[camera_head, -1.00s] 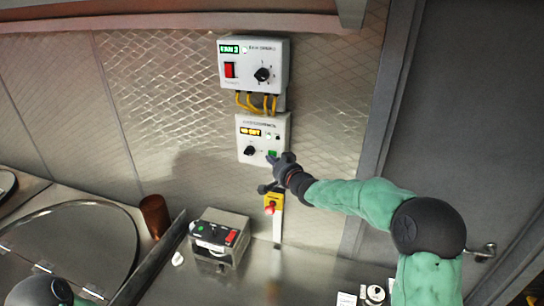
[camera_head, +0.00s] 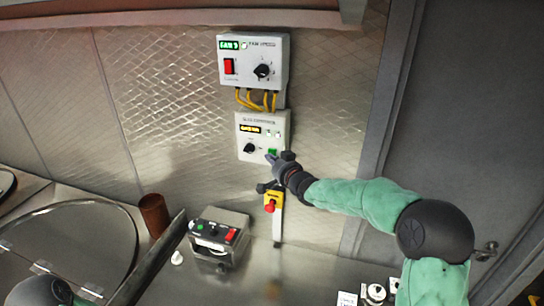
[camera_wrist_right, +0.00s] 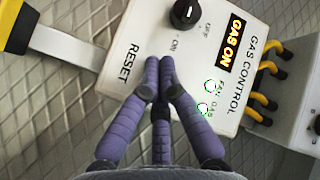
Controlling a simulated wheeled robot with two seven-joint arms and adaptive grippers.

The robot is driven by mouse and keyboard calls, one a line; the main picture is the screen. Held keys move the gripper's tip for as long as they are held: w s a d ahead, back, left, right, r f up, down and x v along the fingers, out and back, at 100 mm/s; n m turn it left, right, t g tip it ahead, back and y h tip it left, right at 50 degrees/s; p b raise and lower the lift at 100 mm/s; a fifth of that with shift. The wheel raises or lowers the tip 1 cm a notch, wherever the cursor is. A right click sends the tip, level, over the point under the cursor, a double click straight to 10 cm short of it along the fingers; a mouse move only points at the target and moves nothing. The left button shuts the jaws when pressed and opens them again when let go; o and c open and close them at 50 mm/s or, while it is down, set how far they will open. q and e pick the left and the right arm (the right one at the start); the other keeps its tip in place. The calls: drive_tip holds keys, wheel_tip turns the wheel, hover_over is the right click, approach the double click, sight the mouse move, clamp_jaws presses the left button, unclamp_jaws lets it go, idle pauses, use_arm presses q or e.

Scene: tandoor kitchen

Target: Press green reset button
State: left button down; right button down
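The green reset button (camera_head: 272,152) is on the lower right of the white gas control box (camera_head: 243,122) on the wall. My right gripper (camera_head: 270,158) is shut and empty, its fingertips at the button's lower edge. In the right wrist view, the purple fingers (camera_wrist_right: 160,62) meet over the panel beside the word RESET and hide the button. I cannot tell whether they touch it. The display (camera_wrist_right: 233,45) reads GAS ON, and the FAN and GAS lamps (camera_wrist_right: 208,97) show green. My left gripper is out of view.
A fan box (camera_head: 252,60) with a red switch and black knob hangs above, joined by yellow cables (camera_head: 256,101). A yellow valve with a red knob (camera_head: 271,206) is just below my right gripper. A metal device (camera_head: 218,240) stands on the counter.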

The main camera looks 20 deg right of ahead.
drive_tip(key=shift+s+a, duration=0.1)
drive_tip(key=shift+s, duration=0.05)
drive_tip(key=s+a+b, duration=0.1)
drive_tip(key=s+b, duration=0.1)
drive_tip(key=s+a+b, duration=0.2)
drive_tip(key=shift+s, duration=0.1)
idle(0.6)
drive_tip(key=shift+d, duration=0.1)
idle(0.4)
